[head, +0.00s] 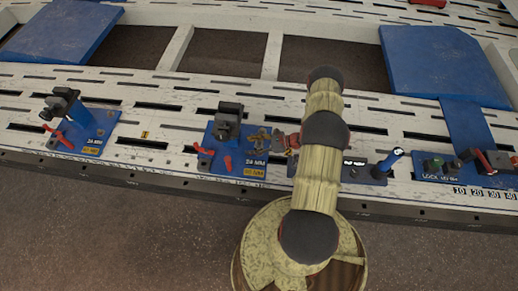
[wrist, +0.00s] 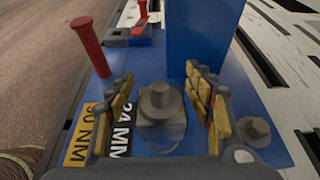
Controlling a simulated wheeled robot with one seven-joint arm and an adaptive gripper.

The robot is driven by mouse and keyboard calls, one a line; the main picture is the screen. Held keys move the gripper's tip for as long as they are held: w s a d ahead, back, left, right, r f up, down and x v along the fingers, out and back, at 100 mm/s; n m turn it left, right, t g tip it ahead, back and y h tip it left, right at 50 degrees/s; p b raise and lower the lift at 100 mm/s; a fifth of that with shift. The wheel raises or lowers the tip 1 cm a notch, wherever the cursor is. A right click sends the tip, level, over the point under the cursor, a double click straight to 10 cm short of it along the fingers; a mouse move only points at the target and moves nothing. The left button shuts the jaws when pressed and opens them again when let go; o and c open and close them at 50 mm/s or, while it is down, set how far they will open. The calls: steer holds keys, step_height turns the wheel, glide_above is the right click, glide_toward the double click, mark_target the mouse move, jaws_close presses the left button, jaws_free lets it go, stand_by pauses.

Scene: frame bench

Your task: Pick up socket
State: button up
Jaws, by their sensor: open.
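A grey stepped round piece (wrist: 160,103), which may be the socket, stands upright on a squarish grey base on a blue plate. The plate carries "24 MM" and "50 NM" labels. My gripper (wrist: 162,105) is open, with its yellow-padded fingers on either side of the grey piece and gaps showing on both sides. In the head view my gripper (head: 270,140) is small, beside the middle blue fixture (head: 250,170). The grey piece cannot be made out there.
A red peg (wrist: 88,45) and a tall blue post (wrist: 205,35) stand close beyond the fingers. A grey bolt head (wrist: 254,130) is right of them. A similar blue fixture (head: 90,125) is at left, and a lever fixture (head: 470,170) at right, on the slotted white bench (head: 160,125).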

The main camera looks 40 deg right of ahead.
steer(key=shift+w+a+f, duration=0.1)
steer(key=shift+w+a, duration=0.05)
steer(key=shift+c, duration=1.2)
steer(key=c, duration=1.1)
jaws_close()
